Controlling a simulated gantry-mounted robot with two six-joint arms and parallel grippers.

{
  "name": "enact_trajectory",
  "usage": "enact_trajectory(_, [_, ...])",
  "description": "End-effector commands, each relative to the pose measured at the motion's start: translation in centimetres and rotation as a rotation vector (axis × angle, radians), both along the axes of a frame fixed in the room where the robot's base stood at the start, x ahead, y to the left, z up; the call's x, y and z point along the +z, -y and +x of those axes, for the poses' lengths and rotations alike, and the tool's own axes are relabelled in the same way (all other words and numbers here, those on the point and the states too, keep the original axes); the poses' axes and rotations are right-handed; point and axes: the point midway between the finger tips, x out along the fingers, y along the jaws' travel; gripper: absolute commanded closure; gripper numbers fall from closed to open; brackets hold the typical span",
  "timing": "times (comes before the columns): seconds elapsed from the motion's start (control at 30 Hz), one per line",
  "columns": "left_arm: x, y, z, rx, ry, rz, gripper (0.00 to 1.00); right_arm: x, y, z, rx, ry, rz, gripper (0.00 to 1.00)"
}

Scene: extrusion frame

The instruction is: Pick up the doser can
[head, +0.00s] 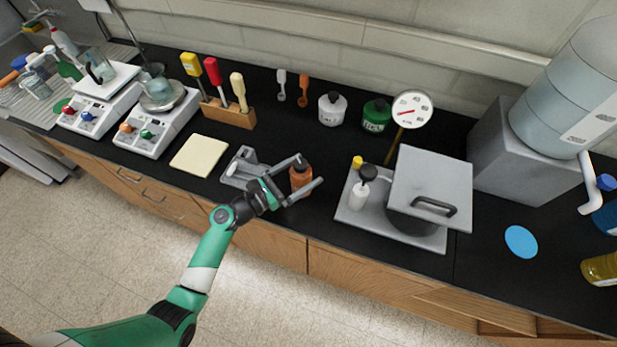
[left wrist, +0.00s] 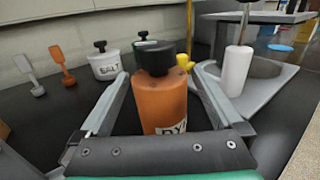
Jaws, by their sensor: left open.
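The orange can (head: 300,178), which I take for the doser can, stands upright on the black counter near its front edge. In the left wrist view the orange can (left wrist: 163,102) has a black cap and a label partly hidden by my gripper. My left gripper (head: 310,170) is open, with one finger on each side of the can. In the left wrist view gaps show between the can and the fingers of my left gripper (left wrist: 161,72). My right gripper is not in view.
A grey tray (head: 432,241) with a lidded pot and a white bottle (head: 358,196) stands close on the right. A grey holder (head: 236,178) sits just left of the can. A white salt container (head: 332,109) and a green container (head: 376,116) stand behind.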

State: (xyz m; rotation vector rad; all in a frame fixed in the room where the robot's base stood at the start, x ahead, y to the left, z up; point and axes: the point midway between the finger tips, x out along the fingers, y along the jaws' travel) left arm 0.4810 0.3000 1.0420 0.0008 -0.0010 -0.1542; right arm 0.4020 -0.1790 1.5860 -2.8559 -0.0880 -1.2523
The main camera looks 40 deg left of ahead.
Motion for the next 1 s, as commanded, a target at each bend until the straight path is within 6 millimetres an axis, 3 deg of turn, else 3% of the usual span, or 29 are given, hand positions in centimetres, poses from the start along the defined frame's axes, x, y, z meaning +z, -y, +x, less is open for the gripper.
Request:
enact_trajectory(0.07, [0.0,0.0,0.0,0.000,0.000,0.000,0.04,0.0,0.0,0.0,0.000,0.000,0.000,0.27])
enact_trajectory(0.57, [0.0,0.0,0.0,-0.001,0.000,-0.001,0.93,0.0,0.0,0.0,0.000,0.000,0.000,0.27])
enact_trajectory(0.83, [0.2,0.0,0.0,-0.001,0.001,0.000,0.93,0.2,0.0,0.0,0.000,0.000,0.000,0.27])
enact_trajectory(1.0, [1.9,0.0,0.0,-0.001,0.002,0.001,0.93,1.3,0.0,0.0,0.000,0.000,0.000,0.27])
